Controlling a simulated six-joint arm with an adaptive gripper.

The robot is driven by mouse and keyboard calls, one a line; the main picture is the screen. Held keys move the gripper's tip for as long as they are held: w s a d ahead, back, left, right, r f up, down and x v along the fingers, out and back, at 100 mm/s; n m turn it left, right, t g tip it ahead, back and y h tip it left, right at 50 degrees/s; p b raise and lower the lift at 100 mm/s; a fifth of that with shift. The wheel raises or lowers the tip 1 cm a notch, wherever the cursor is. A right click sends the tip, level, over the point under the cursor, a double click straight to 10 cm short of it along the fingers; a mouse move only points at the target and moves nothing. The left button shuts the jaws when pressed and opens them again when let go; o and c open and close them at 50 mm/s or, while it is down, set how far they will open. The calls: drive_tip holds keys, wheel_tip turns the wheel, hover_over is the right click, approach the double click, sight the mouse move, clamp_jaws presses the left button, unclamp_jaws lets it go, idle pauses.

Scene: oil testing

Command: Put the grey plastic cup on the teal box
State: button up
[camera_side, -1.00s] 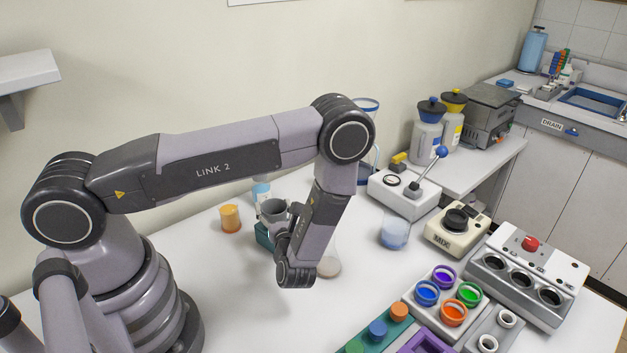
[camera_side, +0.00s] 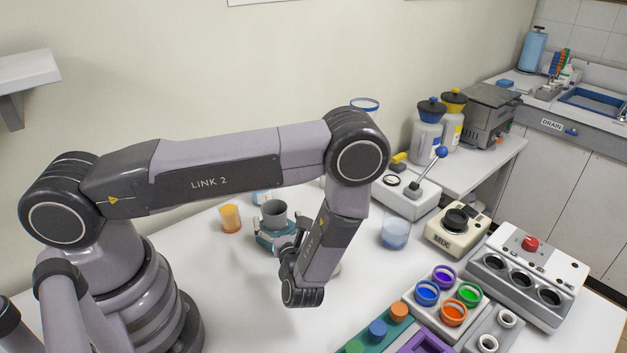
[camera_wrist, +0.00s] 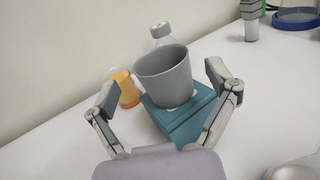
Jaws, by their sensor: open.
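The grey plastic cup (camera_side: 273,213) stands upright on top of the teal box (camera_side: 266,240). In the wrist view the cup (camera_wrist: 165,78) rests on the box's (camera_wrist: 183,122) top, with its open mouth up. My gripper (camera_wrist: 167,92) is open, with one finger on each side of the cup and gaps between the fingers and the cup. In the side view my gripper (camera_side: 290,232) is just right of the cup and box, and my wrist hides part of the box's right side.
An orange cup (camera_side: 230,218) stands left of the box. A clear bottle (camera_wrist: 160,35) is behind the cup. A translucent blue beaker (camera_side: 395,233) stands to the right. The tabletop in front of the box is clear. Racks and devices fill the right side.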

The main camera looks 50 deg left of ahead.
drive_tip(key=v, duration=0.7)
drive_tip(key=s+a+r+n+g+h, duration=0.25)
drive_tip(key=r+n+g, duration=0.25)
drive_tip(key=r+n, duration=0.3)
drive_tip(key=s+a+r+n+g+h, duration=0.1)
drive_tip(key=r+n+g+h, duration=0.4)
drive_tip(key=r, duration=0.5)
drive_tip(key=s+r+n+t+h, duration=0.8)
drive_tip(key=s+r+n+h, duration=0.1)
drive_tip(key=r, duration=0.5)
drive_tip(key=shift+s+d+r+n+t, duration=0.2)
drive_tip(key=shift+s+r+n+t, duration=0.2)
drive_tip(key=shift+s+n, duration=0.5)
